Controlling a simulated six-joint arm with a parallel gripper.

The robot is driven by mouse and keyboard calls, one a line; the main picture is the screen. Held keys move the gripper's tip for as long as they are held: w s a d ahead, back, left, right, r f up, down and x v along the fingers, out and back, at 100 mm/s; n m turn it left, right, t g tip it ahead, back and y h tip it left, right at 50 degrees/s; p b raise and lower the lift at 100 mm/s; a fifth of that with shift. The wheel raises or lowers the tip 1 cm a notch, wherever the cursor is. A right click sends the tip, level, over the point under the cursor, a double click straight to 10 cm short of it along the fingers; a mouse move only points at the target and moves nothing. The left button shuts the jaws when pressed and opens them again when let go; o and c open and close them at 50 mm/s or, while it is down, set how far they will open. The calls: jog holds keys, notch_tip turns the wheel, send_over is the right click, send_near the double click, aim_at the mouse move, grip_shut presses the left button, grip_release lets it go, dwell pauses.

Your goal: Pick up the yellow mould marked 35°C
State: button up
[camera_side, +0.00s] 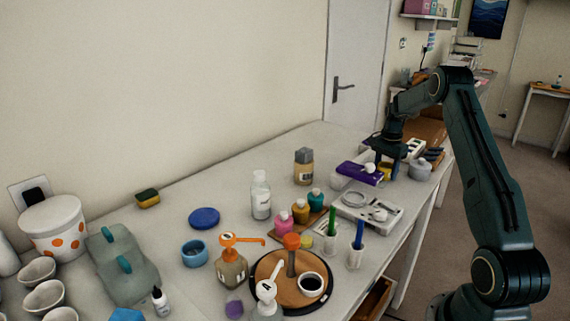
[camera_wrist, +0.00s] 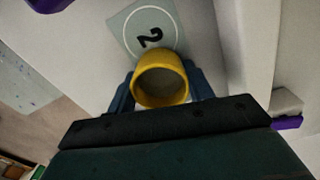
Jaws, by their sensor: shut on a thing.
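In the wrist view a yellow mould (camera_wrist: 162,59), a round open cup with a greyish inside, sits between the two fingers of my gripper (camera_wrist: 160,84). The fingers press on its left and right sides, so my gripper is shut on it. No 35°C marking can be read on it from here. I cannot tell whether the mould touches the surface below.
A pale square marked 2 (camera_wrist: 135,22) lies just beyond the mould. In the side view a purple box (camera_side: 356,174) and a grey lidded pot (camera_side: 420,169) stand close to my gripper. Bottles, cups and a round turntable (camera_side: 262,291) crowd the nearer bench.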

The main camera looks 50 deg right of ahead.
jog(key=shift+r, duration=0.15)
notch_tip(320, 180, up, 20)
dwell(0.7)
dwell(0.5)
